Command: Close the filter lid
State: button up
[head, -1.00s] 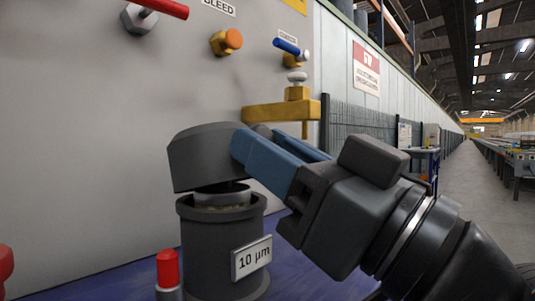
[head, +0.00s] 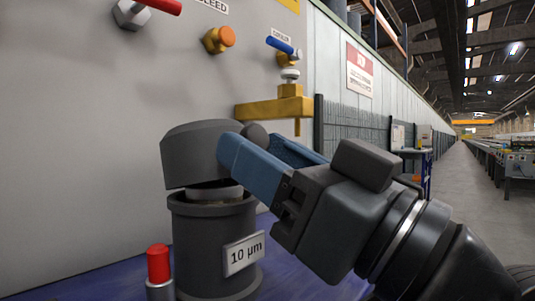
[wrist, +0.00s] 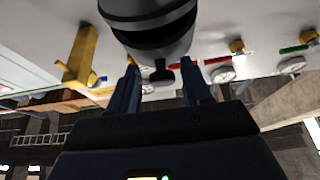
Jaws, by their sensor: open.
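The dark grey filter lid (head: 190,155) sits tilted above its cylindrical housing (head: 198,245), which bears a "10 µm" label. A gap shows between lid and housing, with a pale filter part (head: 210,193) visible in it. The lid's round knob (head: 255,134) is on its right side. My gripper (head: 252,158) is open at the lid's right, its blue fingers to either side of the knob. In the wrist view the knob (wrist: 162,74) lies between the fingertips (wrist: 161,82); whether they touch it I cannot tell.
A red-capped post (head: 158,265) stands left of the housing on the blue surface (head: 105,280). A yellow bracket (head: 270,108) juts from the grey panel behind the gripper. Valves with red, orange and blue handles are above. An open aisle lies at right.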

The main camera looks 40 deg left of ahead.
jog(key=shift+s+a+f, duration=0.1)
jog(key=shift+a+f, duration=0.05)
jog(key=v, duration=0.8)
dwell(0.4)
